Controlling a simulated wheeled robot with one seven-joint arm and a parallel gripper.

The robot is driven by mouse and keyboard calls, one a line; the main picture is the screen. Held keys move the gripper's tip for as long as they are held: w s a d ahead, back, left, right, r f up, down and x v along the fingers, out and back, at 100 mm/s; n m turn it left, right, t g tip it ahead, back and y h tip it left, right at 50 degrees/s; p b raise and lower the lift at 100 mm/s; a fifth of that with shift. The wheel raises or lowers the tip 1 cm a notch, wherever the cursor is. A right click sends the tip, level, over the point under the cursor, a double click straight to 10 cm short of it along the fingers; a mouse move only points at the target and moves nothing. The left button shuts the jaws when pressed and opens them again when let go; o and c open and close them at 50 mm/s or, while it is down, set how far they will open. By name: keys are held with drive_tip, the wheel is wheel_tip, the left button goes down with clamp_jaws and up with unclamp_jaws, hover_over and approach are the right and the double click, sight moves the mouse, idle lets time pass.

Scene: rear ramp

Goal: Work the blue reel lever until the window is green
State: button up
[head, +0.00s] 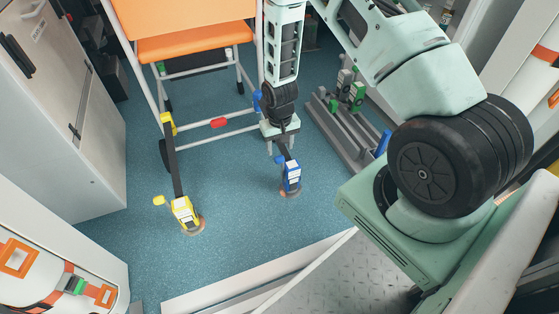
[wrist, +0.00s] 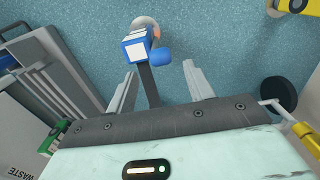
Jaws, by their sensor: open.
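The blue reel (head: 291,180) stands on the floor anchor, with a white face and a dark strap rising from it. Its blue lever (head: 279,160) sticks out at the upper left in the head view. My gripper (head: 282,147) is open and empty, pointing down just above the reel. In the wrist view the blue reel (wrist: 136,48) and its rounded blue lever (wrist: 160,57) lie just beyond the fingertips of my gripper (wrist: 160,78). The dark strap (wrist: 150,88) runs between the fingers. I cannot make out the window's colour.
The yellow reel (head: 185,213) stands to the left with its own strap. An orange-seated wheelchair (head: 194,44) stands behind the reels. A grey rack (head: 343,130) is to the right. The blue floor (head: 235,205) between the reels is clear; a pale sill (head: 260,275) lies in front.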

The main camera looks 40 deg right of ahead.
sight(280, 157)
wheel_tip(280, 157, down, 6)
drive_tip(key=shift+f+b, duration=0.15)
drive_tip(key=shift+b, duration=1)
